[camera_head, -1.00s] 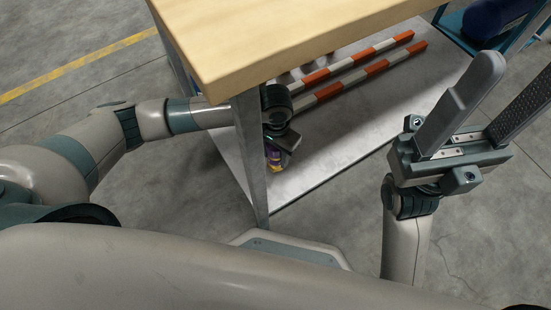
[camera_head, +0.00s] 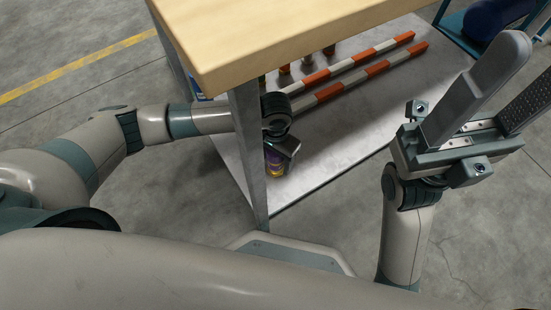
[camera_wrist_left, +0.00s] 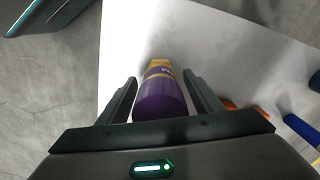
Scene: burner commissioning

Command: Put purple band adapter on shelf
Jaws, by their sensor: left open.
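The purple band adapter (camera_wrist_left: 160,98) is a purple cylinder with a yellow band. In the left wrist view it lies between the two fingers of my left gripper (camera_wrist_left: 160,100), with a finger on each side. The fingers are open. In the head view the adapter (camera_head: 274,162) shows just below my left gripper (camera_head: 280,148), over the front left part of the grey lower shelf (camera_head: 330,150), next to the table leg. I cannot tell for certain whether it rests on the shelf. My right gripper (camera_head: 505,75) is open and empty at the right, apart from the table.
A wooden tabletop (camera_head: 270,35) hangs over the shelf, and a metal leg (camera_head: 247,150) stands close to my left wrist. The shelf's front right part is clear.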

